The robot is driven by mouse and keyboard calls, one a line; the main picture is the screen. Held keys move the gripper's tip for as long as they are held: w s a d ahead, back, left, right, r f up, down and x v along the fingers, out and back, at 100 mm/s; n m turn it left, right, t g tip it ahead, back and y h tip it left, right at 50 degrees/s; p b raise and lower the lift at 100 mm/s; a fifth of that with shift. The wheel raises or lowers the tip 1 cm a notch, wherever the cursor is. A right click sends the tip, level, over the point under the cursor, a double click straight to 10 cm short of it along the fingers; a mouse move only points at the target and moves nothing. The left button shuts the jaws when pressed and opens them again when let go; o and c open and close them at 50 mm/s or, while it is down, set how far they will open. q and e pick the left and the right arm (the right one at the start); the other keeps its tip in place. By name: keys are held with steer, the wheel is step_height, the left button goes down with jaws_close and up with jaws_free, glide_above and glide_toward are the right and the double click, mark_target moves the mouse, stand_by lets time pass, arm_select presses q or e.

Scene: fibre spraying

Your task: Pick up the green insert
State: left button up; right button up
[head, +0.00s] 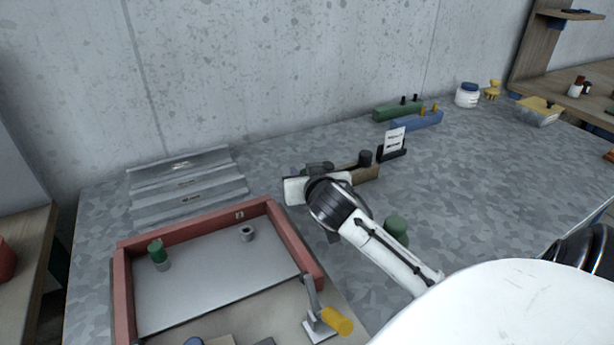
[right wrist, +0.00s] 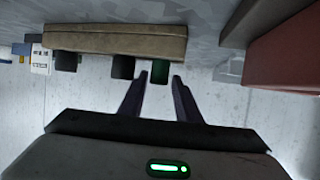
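In the right wrist view, which is upside down, the green insert (right wrist: 160,72) projects from a brown block (right wrist: 115,40), beside two dark inserts (right wrist: 123,67). My right gripper (right wrist: 160,80) is open, with its fingertips on either side of the green insert and small gaps showing. In the head view my right gripper (head: 310,188) is at the left end of the brown block (head: 366,174) and hides the green insert there. My left gripper is not in view.
A red-framed tray (head: 118,285) with a green peg (head: 157,250) and a yellow-handled clamp (head: 336,321) lies at front left. A green cylinder (head: 397,227) stands behind my right arm. Green (head: 396,109) and blue (head: 418,121) blocks stand at the back, near a small sign (head: 395,140).

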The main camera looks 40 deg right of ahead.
mark_target(304, 170)
steer(key=x, duration=0.5)
steer(key=shift+d+p, duration=0.1)
steer(key=shift+p, duration=0.2)
steer(key=shift+s, duration=0.1)
steer(key=shift+c, duration=0.3)
jaws_close()
steer(key=shift+r, duration=0.1)
